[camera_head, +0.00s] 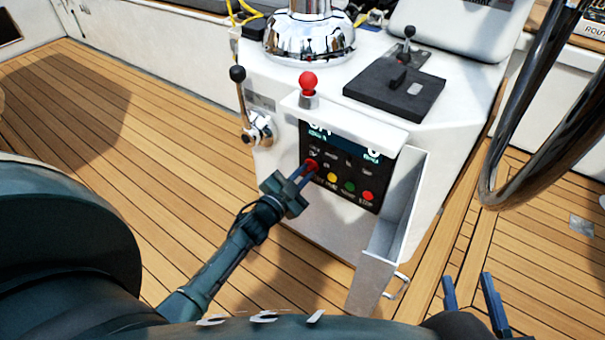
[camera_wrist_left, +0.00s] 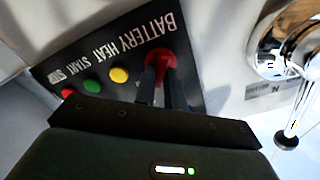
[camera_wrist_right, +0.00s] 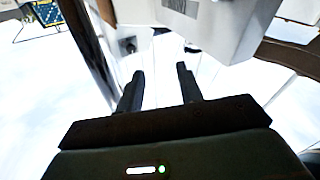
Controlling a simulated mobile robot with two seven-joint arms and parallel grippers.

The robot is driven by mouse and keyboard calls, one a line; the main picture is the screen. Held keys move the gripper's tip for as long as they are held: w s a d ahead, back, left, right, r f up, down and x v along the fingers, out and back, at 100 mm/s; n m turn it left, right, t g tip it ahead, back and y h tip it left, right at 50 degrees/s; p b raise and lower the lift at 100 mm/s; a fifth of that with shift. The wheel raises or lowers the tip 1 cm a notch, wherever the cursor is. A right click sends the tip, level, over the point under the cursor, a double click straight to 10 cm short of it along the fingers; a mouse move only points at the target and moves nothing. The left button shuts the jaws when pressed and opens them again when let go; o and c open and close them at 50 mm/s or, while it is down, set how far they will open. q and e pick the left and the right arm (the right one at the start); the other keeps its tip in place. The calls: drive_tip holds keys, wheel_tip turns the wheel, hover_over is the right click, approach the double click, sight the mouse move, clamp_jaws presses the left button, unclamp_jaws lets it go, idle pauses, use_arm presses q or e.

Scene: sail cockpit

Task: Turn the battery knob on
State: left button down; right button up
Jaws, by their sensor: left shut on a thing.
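The battery knob (camera_head: 311,164) is red and sits at the left of the black control panel (camera_head: 347,149) on the white console. In the left wrist view the red knob (camera_wrist_left: 161,60) lies under the BATTERY label. My left gripper (camera_head: 305,174) is shut on the knob, with a finger on either side of it (camera_wrist_left: 159,90). The fingers hide part of the knob, and I cannot tell its exact angle. My right gripper (camera_head: 468,292) is open and empty, away from the panel at the lower right. It also shows in the right wrist view (camera_wrist_right: 158,85).
Yellow, green and red buttons (camera_head: 350,187) sit right of the knob. An open panel door (camera_head: 394,215) stands at the right. A red-topped lever (camera_head: 308,84) and a chrome side lever (camera_head: 257,127) are close by. A dark steering wheel (camera_head: 500,180) is at the right.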

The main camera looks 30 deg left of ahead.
use_arm(q)
drive_tip(key=m, duration=0.5)
drive_tip(key=shift+f+m+b, duration=0.2)
drive_tip(key=shift+m+b, duration=0.1)
drive_tip(key=shift+b, duration=0.1)
drive_tip(key=m+b, duration=0.1)
drive_tip(key=m, duration=0.4)
drive_tip(key=shift+d, duration=0.1)
drive_tip(key=shift+m, duration=0.3)
drive_tip(key=c, duration=1.5)
unclamp_jaws()
drive_tip(key=shift+o, duration=0.2)
drive_tip(key=shift+s, duration=0.1)
drive_tip(key=s+a+p, duration=0.2)
drive_tip(key=s, duration=1.1)
